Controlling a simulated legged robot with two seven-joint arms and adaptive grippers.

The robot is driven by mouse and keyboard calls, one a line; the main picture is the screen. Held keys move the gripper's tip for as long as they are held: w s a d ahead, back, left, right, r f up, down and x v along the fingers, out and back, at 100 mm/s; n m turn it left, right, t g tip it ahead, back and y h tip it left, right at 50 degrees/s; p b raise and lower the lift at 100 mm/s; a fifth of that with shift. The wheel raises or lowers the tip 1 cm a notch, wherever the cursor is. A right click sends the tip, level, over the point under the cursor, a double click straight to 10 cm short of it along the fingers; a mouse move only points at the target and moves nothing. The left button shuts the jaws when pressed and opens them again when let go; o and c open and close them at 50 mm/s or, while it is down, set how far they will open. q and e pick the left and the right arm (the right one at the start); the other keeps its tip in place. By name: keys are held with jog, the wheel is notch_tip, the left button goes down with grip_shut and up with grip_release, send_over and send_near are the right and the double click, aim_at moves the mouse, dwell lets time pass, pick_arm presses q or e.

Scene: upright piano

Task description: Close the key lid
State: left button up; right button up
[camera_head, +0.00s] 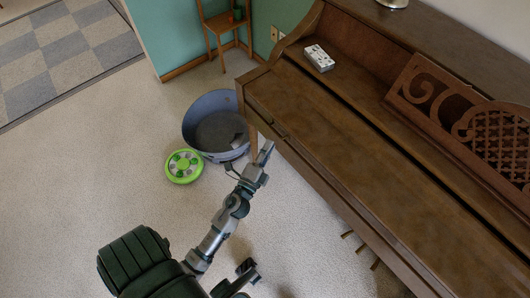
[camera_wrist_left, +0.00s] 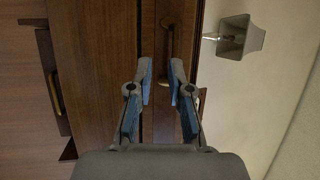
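The brown upright piano fills the right of the head view. Its key lid (camera_head: 345,165) looks like a long flat wooden panel lying down along the front. No keys show. A small dark handle (camera_head: 279,129) sits near its left front edge. My left gripper (camera_head: 266,153) is just in front of that edge, near the left end. In the left wrist view its two fingers (camera_wrist_left: 160,72) stand apart with nothing between them. My right gripper does not show clearly.
A small white box (camera_head: 319,58) sits on the piano's left end. A carved music stand (camera_head: 440,95) leans at the back. The carpet nearer left is clear.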

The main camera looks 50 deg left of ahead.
pick_arm(q)
jog(key=shift+r+v, duration=0.2)
jog(key=shift+v, duration=1.95)
